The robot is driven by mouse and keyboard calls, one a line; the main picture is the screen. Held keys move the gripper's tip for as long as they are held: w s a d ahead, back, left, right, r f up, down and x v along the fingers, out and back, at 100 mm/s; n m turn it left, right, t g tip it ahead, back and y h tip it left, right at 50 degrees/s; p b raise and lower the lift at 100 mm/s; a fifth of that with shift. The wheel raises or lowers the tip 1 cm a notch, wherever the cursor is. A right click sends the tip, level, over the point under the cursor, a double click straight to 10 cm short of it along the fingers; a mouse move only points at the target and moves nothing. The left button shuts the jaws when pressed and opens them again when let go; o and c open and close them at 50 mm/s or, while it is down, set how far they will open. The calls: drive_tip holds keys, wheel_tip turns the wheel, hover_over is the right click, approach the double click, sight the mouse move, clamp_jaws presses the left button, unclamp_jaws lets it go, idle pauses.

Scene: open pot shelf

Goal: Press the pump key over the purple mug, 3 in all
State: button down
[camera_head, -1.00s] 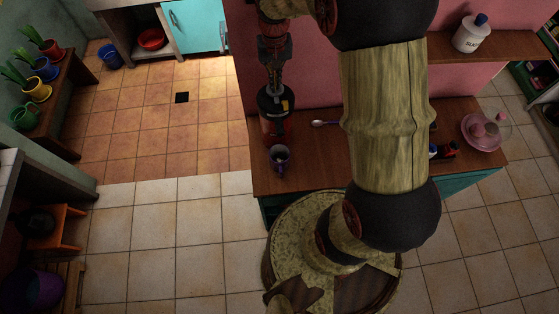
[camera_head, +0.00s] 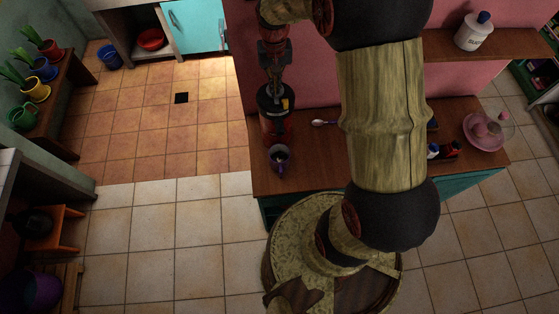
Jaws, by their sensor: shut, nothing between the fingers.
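The purple mug (camera_head: 279,158) stands upright on the brown counter, in front of a red and black dispenser (camera_head: 275,125). The dispenser has a dark round top with a small yellow mark (camera_head: 285,104), which may be the pump key. My gripper (camera_head: 275,84) is shut and empty, pointing down at the dispenser's top from above. Its tips overlap the top in the picture; I cannot tell whether they touch it. The mug's inside looks dark, and its contents cannot be made out.
A spoon (camera_head: 324,122) lies on the counter right of the dispenser. My arm hides the counter's middle. A white sugar jar (camera_head: 474,32) stands on the shelf above. The counter left of the mug is narrow.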

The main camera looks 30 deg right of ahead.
drive_tip(key=shift+r+p, duration=1)
drive_tip(key=shift+r, duration=0.65)
wheel_tip(320, 180, up, 6)
drive_tip(key=p, duration=0.3)
drive_tip(key=shift+p, duration=0.35)
